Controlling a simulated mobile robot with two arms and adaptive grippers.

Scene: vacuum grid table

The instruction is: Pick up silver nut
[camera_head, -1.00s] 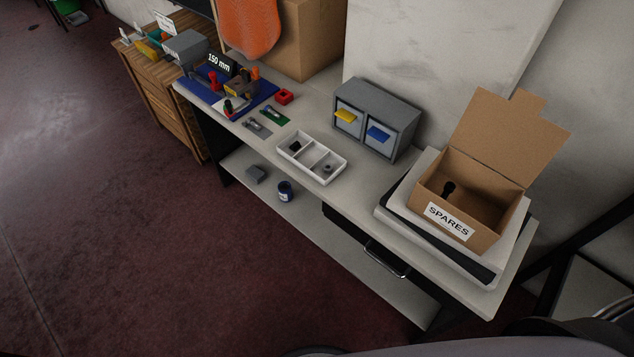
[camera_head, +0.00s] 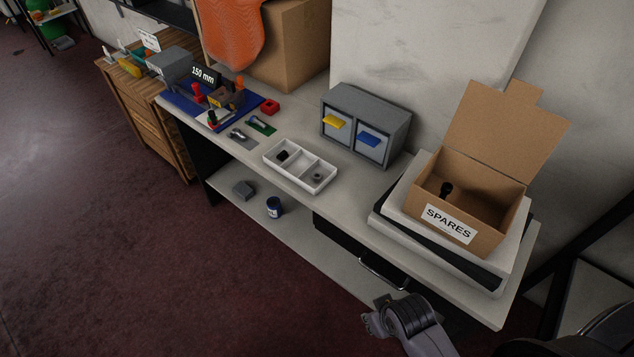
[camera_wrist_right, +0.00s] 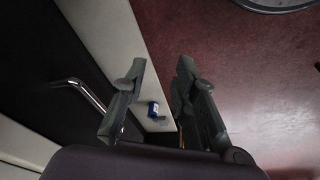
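A small grey, ring-shaped piece that looks like the silver nut (camera_head: 317,177) lies in the right-hand compartment of the white divided tray (camera_head: 289,178) on the workbench. My right gripper (camera_head: 372,317) is low at the front edge of the bench, below and to the right of the tray, well apart from the nut. In the right wrist view its two fingers (camera_wrist_right: 160,78) stand apart with nothing between them. The nut cannot be made out in that view. My left gripper is not in view.
A dark piece (camera_head: 283,156) lies in the tray's left compartment. A grey drawer unit (camera_head: 391,107) stands behind the tray. The open SPARES box (camera_head: 481,218) sits at the right. A drawer handle (camera_head: 382,274) juts from the bench front. A blue can (camera_head: 274,208) stands on the lower shelf.

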